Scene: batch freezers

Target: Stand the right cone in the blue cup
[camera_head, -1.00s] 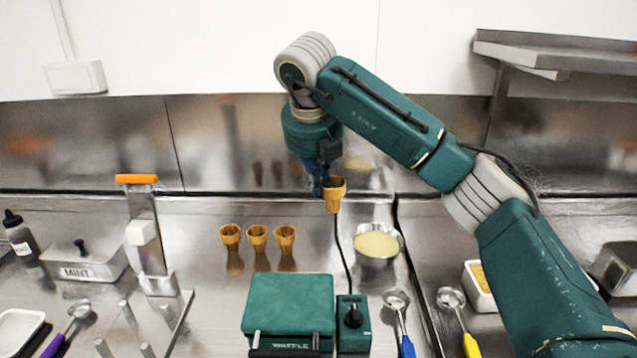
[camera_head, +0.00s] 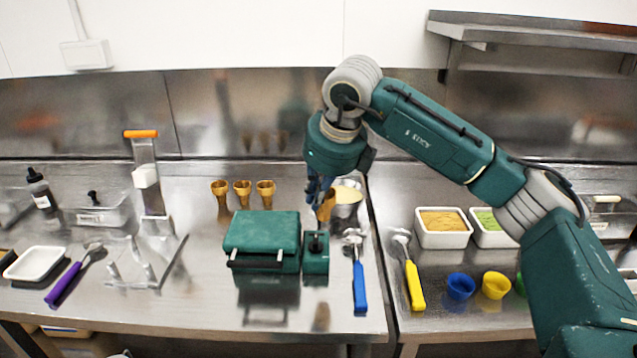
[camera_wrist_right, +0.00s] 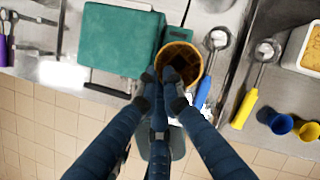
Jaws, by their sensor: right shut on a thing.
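The blue cup (camera_head: 460,286) stands on the right counter near its front edge, and also shows in the right wrist view (camera_wrist_right: 281,123). My right gripper (camera_head: 319,192) is shut on a brown waffle cone (camera_head: 326,206), which it holds upright above the left counter. In the right wrist view the gripper's fingers (camera_wrist_right: 162,80) meet the near rim of the cone (camera_wrist_right: 183,48), whose open mouth faces the camera. Three other cones (camera_head: 242,194) stand in a row behind the waffle iron. My left gripper is not in view.
The green waffle iron (camera_head: 262,232) is just left of the held cone, and a metal bowl (camera_head: 346,214) is just behind it. A blue scoop (camera_head: 360,287) and a yellow scoop (camera_head: 413,287) lie toward the blue cup. A yellow cup (camera_head: 496,285) stands beside it.

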